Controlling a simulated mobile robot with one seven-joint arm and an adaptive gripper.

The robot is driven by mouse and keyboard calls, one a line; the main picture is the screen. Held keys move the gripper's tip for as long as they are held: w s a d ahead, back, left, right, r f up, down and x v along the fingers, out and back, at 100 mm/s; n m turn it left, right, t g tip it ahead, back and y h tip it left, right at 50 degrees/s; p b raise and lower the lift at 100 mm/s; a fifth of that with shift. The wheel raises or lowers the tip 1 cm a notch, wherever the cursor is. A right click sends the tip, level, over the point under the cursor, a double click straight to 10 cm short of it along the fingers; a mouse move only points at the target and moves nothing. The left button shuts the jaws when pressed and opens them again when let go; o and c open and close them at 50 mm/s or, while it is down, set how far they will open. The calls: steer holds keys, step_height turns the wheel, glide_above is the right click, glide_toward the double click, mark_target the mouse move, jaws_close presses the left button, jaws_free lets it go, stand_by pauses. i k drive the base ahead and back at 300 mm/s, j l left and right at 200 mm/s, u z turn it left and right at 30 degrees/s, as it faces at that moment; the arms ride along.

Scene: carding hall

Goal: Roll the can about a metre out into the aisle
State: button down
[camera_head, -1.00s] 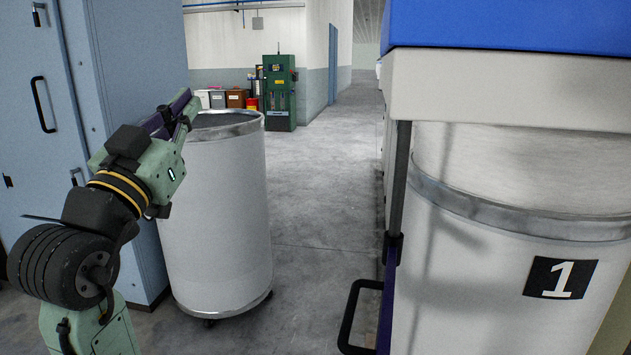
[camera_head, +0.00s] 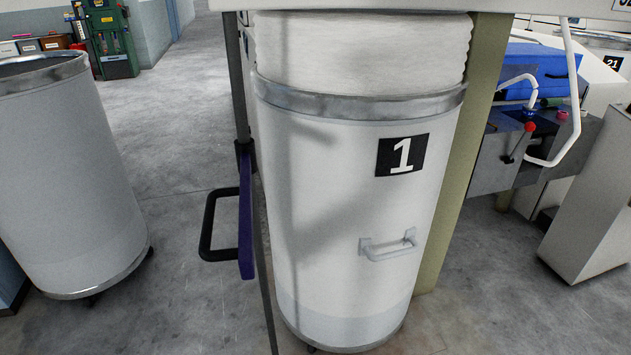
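Two large pale cans on castors are in the head view. The can marked 1 (camera_head: 330,215) stands upright in the middle, with a metal rim, a black number plate and a small grey handle (camera_head: 388,245) on its side. White material (camera_head: 360,50) rises above its rim, close under a pale overhang. The other can (camera_head: 70,185) stands at the left, its left side cut off by the frame, with a dark top surface. My gripper is out of view.
A black loop handle on a purple bar (camera_head: 245,225) stands left of the numbered can. A machine with a red knob and white tube (camera_head: 530,125) is at the right, beside a grey box (camera_head: 590,220). Bare floor (camera_head: 180,130) runs back between the cans to a green cabinet (camera_head: 108,35).

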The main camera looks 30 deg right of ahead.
mark_target(358, 112)
steer(key=k+l+z, duration=0.1)
steer(key=l+z, duration=0.25)
steer(key=l, duration=2)
steer(key=i+j, duration=0.15)
steer(key=j, duration=0.15)
steer(key=i+j, duration=0.2)
steer(key=j, duration=0.05)
